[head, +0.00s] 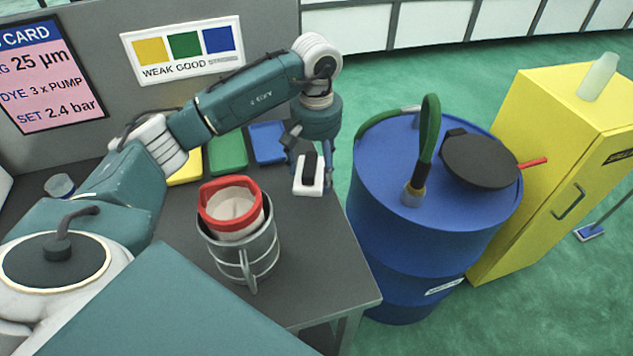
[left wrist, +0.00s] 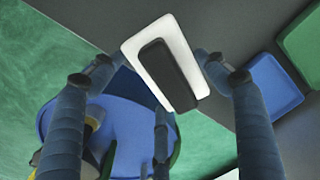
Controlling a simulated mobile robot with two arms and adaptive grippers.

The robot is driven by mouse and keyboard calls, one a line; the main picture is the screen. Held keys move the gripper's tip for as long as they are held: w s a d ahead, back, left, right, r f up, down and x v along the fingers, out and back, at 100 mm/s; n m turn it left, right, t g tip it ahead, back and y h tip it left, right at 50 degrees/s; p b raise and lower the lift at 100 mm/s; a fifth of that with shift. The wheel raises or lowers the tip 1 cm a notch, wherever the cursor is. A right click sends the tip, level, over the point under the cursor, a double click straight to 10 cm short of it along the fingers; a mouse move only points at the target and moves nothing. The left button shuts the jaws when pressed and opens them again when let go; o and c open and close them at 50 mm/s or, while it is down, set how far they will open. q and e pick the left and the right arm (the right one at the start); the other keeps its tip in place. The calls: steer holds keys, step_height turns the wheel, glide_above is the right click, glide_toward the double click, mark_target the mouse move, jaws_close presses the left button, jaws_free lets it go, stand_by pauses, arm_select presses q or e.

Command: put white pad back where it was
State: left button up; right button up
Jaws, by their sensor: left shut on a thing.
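The white pad (head: 308,187) with a black block-shaped grip on top is held by my left gripper (head: 309,160), near the right edge of the grey table. In the left wrist view the white pad (left wrist: 150,45) is between the fingers of my left gripper (left wrist: 160,72), with its black grip facing the camera. The gripper is shut on it. I cannot tell whether the pad's underside touches the table. My right gripper is not in view.
Blue (head: 267,142), green (head: 228,150) and yellow (head: 186,174) flat trays lie at the table's back.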

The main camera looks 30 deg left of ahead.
arm_select(q)
step_height(320, 180, down, 2)
steer(key=shift+f, duration=0.1)
step_height(320, 180, down, 4)
steer(key=shift+r+p, duration=0.15)
steer(key=shift+p, duration=0.35)
steer(key=o, duration=1)
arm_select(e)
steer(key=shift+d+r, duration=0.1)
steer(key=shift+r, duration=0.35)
